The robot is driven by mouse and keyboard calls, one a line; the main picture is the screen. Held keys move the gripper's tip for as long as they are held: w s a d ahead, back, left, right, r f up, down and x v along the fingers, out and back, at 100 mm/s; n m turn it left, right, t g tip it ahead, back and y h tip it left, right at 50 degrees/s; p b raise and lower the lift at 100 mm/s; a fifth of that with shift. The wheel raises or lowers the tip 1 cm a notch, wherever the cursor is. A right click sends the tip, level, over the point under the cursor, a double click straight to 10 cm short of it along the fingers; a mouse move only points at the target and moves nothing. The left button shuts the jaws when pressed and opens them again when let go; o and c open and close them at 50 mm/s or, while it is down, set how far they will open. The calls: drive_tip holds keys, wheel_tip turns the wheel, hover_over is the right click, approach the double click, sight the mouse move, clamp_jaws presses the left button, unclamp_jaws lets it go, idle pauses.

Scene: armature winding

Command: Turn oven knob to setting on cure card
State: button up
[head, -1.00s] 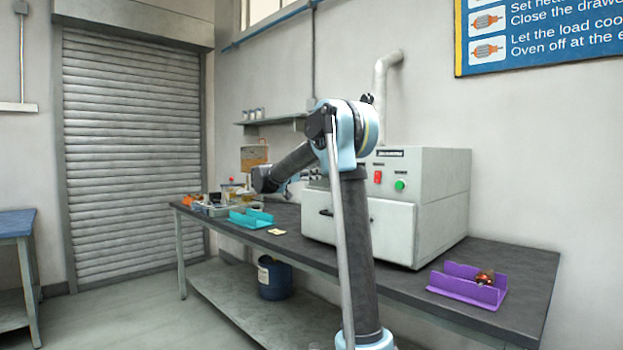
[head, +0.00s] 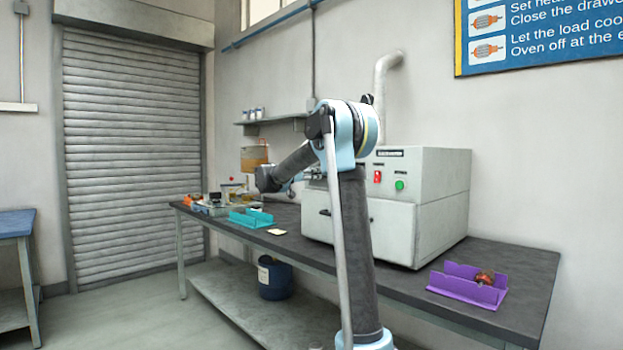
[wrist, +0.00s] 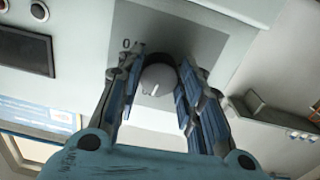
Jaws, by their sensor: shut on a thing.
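In the wrist view, a round grey oven knob (wrist: 158,80) with a light pointer mark sits on the oven's panel. A "0" and part of a scale show at its upper left; the rest of the scale is hidden. My gripper (wrist: 165,82) is shut on the knob, one finger on each side. In the head view, the grey oven (head: 440,185) stands on the dark bench, and my arm hides its knob.
A teal tray (head: 250,222) stands on the bench left of the card. A purple tray (head: 466,290) holding a copper-coloured part lies right of the oven. The oven drawer front (head: 390,232) appears closed. Red and green buttons (head: 400,185) show on the oven front.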

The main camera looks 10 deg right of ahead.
drive_tip(key=shift+n, duration=0.6)
drive_tip(key=o, duration=1.1)
drive_tip(key=shift+c, duration=0.2)
drive_tip(key=v, duration=1.2)
drive_tip(key=shift+w, duration=0.1)
